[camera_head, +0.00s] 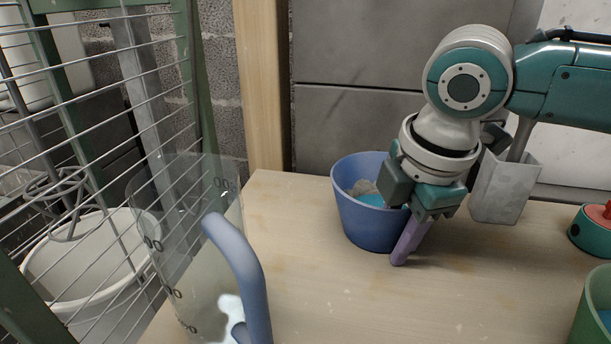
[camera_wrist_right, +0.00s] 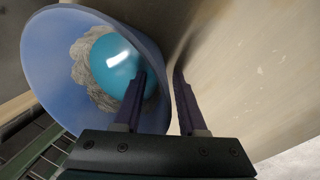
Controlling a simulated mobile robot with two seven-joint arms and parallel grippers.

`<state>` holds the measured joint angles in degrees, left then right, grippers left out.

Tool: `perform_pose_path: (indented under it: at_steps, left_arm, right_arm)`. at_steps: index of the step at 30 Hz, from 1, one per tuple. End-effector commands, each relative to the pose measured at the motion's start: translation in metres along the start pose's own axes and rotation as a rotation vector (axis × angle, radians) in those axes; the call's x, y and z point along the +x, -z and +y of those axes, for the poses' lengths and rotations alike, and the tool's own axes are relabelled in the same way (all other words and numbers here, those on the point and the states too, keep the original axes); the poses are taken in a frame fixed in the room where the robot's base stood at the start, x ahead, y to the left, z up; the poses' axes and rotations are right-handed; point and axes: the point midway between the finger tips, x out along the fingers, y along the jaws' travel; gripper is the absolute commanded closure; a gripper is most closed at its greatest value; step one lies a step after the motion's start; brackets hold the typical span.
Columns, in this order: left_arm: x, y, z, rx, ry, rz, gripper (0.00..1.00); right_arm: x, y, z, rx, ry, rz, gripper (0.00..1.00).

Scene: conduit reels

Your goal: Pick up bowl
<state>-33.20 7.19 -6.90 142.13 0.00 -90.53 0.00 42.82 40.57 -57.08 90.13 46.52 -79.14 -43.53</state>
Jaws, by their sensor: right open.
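The blue bowl (camera_head: 360,222), deep like a small bucket, stands upright on the wooden table. Inside it are a grey crumpled lump and a shiny turquoise round thing. My right gripper (camera_head: 402,228) is at the bowl's right side, pointing down and open. One purple finger shows outside the bowl wall; the other is hidden in the head view. In the right wrist view the bowl (camera_wrist_right: 45,62) fills the left, and the gripper (camera_wrist_right: 161,75) has one finger over the bowl's inside and one outside, with the wall between them. I cannot tell whether either touches. My left gripper is not in view.
A clear jug (camera_head: 180,235) with a blue handle stands at the front left. A grey container (camera_head: 506,188) stands behind the gripper. A red and green object (camera_head: 592,230) and a green container (camera_head: 594,308) are at the right. The front middle of the table (camera_head: 400,305) is clear.

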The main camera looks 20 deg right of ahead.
Motion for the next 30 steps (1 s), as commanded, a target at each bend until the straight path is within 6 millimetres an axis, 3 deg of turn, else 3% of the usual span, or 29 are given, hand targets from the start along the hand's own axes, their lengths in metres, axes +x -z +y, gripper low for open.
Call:
perform_pose_path:
  at_steps: [3,14,30]
  left_arm:
    - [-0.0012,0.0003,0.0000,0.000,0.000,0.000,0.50]
    - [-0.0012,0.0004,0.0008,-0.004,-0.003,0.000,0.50]
    - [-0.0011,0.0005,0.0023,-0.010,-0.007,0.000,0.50]
  right_arm:
    - [-0.0016,0.0000,0.0005,0.000,-0.001,0.000,0.59]
    - [-0.0017,-0.0001,0.0004,0.000,0.000,0.000,1.00]
    - [-0.0016,-0.0002,0.0002,0.001,0.000,0.000,1.00]
